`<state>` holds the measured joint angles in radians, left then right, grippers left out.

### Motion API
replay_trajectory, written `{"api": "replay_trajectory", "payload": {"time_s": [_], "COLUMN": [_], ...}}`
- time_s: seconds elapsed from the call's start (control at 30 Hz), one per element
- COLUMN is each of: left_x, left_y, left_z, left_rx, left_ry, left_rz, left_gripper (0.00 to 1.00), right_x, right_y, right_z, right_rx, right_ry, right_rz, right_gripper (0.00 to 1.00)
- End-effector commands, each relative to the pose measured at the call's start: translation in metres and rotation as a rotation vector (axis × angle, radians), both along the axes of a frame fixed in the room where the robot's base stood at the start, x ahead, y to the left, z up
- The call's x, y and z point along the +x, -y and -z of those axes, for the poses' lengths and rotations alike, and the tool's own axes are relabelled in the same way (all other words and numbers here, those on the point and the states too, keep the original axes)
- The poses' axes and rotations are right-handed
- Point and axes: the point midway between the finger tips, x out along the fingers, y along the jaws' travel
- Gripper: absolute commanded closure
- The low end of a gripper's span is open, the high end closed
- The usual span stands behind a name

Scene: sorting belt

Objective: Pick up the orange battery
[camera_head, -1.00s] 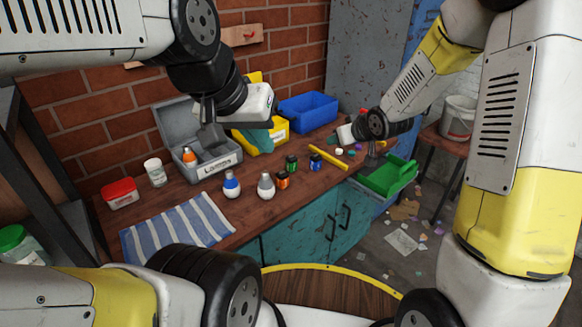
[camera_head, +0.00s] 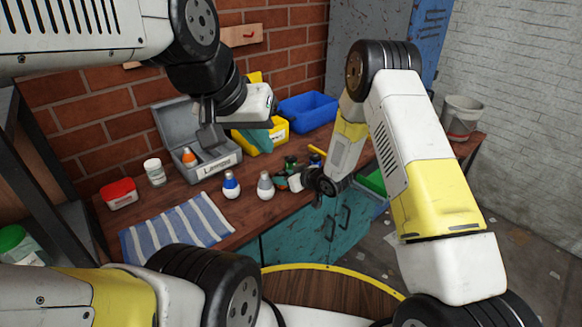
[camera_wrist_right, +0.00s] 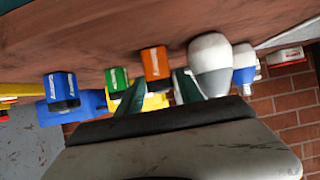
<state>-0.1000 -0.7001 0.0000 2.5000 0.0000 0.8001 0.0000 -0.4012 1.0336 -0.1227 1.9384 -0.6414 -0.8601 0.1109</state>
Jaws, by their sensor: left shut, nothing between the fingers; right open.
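The orange battery (camera_wrist_right: 156,64) stands on the workbench. In the right wrist view it lies just beyond and between the fingertips of my open right gripper (camera_wrist_right: 159,82), with nothing held. In the head view the right gripper (camera_head: 282,182) is low over the bench and hides most of that battery. A green battery (camera_wrist_right: 117,78) and a blue battery (camera_wrist_right: 61,88) stand to its left in the wrist view. My left gripper (camera_head: 211,136) is shut and empty above the grey lamps box.
A grey-white bulb (camera_head: 265,186) stands close to the right gripper, with a blue-white bulb (camera_head: 231,185) beyond it. The open lamps box (camera_head: 222,163), yellow bin (camera_head: 276,134) and blue bin (camera_head: 308,111) stand behind. A striped cloth (camera_head: 178,228) lies front left.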

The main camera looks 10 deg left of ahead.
Motion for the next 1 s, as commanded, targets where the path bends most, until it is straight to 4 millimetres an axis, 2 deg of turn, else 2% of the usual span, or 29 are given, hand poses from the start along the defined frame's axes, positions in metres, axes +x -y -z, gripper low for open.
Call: {"api": "replay_trajectory", "payload": {"time_s": [0.13, 0.4, 0.47, 0.63, 1.0], "left_x": [0.0000, 0.0000, 0.0000, 0.0000, 0.0000], "left_y": [0.0000, 0.0000, 0.0000, 0.0000, 0.0000], "left_z": [0.0000, 0.0000, 0.0000, 0.0000, 0.0000], "left_rx": [0.000, 0.000, 0.000, 0.000, 0.000], "left_ry": [0.000, 0.000, 0.000, 0.000, 0.000], "left_rz": [0.000, 0.000, 0.000, 0.000, 0.000], "left_gripper": [1.00, 1.00, 1.00, 1.00, 1.00], "right_x": [0.0091, 0.0111, 0.0110, 0.0110, 0.0114], "right_y": [-0.0120, -0.0134, -0.0133, -0.0133, -0.0133], "right_z": [0.0084, 0.0097, 0.0097, 0.0095, 0.0067], "right_rx": [0.000, -0.001, -0.001, -0.001, 0.001], "right_ry": [0.000, -0.001, -0.001, -0.001, 0.000], "right_rz": [-0.001, 0.001, 0.001, 0.001, 0.001], "right_gripper": [0.56, 0.56, 0.66, 1.00, 1.00]}}
